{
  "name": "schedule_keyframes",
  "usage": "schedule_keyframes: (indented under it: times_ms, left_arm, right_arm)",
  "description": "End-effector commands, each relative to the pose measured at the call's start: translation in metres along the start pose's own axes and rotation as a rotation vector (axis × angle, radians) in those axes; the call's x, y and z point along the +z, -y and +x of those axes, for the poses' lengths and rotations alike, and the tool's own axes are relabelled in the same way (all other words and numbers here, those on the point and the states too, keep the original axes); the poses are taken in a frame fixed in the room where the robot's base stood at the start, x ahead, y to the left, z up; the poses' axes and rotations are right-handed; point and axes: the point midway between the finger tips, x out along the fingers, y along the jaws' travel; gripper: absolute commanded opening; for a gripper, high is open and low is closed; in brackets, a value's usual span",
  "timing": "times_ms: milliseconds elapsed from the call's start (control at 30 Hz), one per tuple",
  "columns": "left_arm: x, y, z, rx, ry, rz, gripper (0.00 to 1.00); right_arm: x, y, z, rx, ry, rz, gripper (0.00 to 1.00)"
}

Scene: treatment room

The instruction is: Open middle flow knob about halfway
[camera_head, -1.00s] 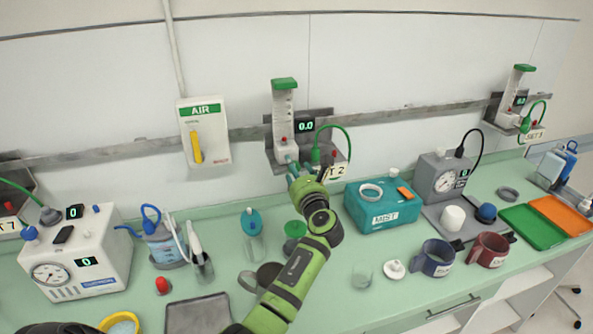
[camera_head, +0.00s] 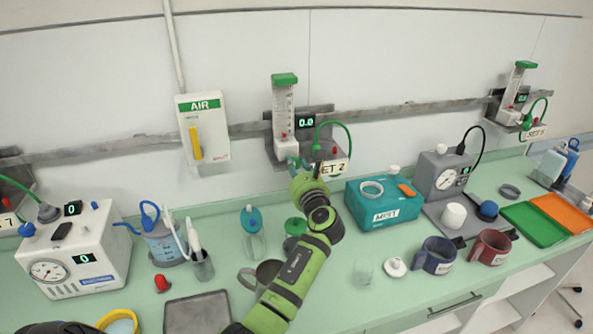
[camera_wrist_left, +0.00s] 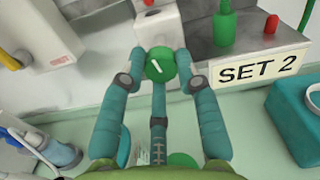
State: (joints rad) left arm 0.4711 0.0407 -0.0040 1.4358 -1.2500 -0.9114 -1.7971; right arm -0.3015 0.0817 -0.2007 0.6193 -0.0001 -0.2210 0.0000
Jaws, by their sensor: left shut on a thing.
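The middle flow meter, a clear tube with a green cap (camera_head: 284,105), stands on the wall rail above the label "SET 2" (camera_head: 333,168). My left gripper (camera_head: 296,163) is at the meter's base and hides the knob in the head view. In the left wrist view the round green knob (camera_wrist_left: 160,65), with a slanted white mark, sits between the two teal fingertips of my left gripper (camera_wrist_left: 165,75), which is shut on its sides. My right gripper is not in view.
A white AIR box (camera_head: 203,130) with a yellow lever is on the wall to the left. A green bottle-shaped fitting (camera_wrist_left: 224,24) stands close right of the knob. A teal MIST box (camera_head: 383,209), mugs and a beaker are on the counter below.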

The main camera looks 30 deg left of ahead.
Motion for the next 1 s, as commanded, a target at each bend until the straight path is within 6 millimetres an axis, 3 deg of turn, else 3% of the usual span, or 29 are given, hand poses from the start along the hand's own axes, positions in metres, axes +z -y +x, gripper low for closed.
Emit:
schedule_keyframes:
  times_ms: [33,1000]
  left_arm:
    - [0.006,0.001,0.002,-0.004,0.017,-0.049,0.00]
    - [0.004,-0.004,0.002,-0.010,0.018,-0.972,0.00]
  right_arm:
    - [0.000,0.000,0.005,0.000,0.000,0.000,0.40]
    - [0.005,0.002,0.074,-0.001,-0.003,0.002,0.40]
